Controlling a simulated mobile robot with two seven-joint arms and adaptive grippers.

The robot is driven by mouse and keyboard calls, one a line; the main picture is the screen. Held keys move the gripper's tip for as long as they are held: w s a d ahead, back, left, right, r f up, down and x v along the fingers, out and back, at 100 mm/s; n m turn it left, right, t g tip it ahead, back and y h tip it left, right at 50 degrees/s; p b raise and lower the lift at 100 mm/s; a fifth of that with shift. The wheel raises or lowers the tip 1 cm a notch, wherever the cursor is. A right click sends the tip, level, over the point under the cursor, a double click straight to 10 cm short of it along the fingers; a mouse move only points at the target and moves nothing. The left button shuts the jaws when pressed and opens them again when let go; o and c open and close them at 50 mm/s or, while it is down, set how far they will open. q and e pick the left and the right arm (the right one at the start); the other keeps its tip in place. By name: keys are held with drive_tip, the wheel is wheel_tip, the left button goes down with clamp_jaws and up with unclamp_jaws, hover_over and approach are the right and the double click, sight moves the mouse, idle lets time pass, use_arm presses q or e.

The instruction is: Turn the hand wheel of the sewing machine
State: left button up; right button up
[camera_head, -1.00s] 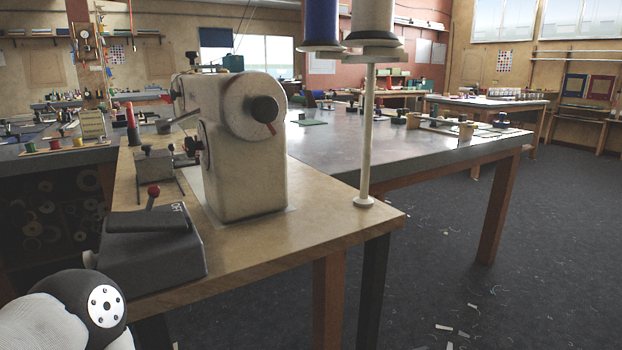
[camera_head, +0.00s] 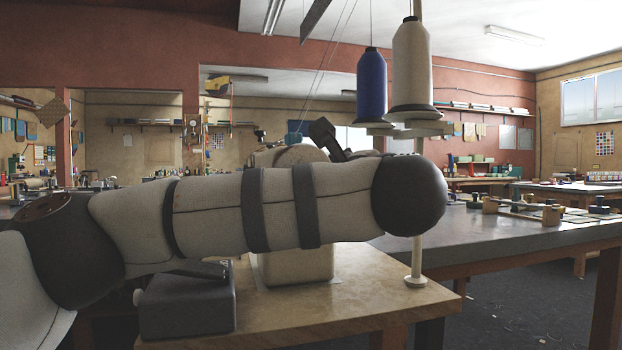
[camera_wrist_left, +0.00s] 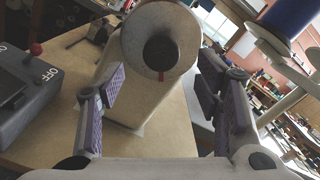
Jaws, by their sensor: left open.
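The cream sewing machine (camera_head: 292,268) stands on a wooden table, mostly hidden in the head view behind my left arm. Its round hand wheel (camera_wrist_left: 146,22) shows in the left wrist view, with a dark hub (camera_wrist_left: 162,50) and a red mark at the hub's lower edge. My left gripper (camera_wrist_left: 160,88) is open and empty, its two padded fingers on either side of the view below the wheel. The wheel is ahead of the fingers, apart from them as far as I can see. In the head view, dark gripper parts (camera_head: 325,135) show above the arm. My right gripper is not in view.
A thread stand (camera_head: 416,262) with a blue spool (camera_head: 371,88) and a white spool (camera_head: 412,65) rises right of the machine. A dark switch box (camera_head: 187,302) sits at the table's front left, marked OFF in the wrist view. A grey-topped table (camera_head: 480,240) stands behind.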

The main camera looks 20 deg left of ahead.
use_arm(q)
drive_tip(key=p+x, duration=0.1)
drive_tip(key=x, duration=0.6)
drive_tip(key=shift+w, duration=0.15)
drive_tip(key=shift+c, duration=0.3)
drive_tip(key=c, duration=1.1)
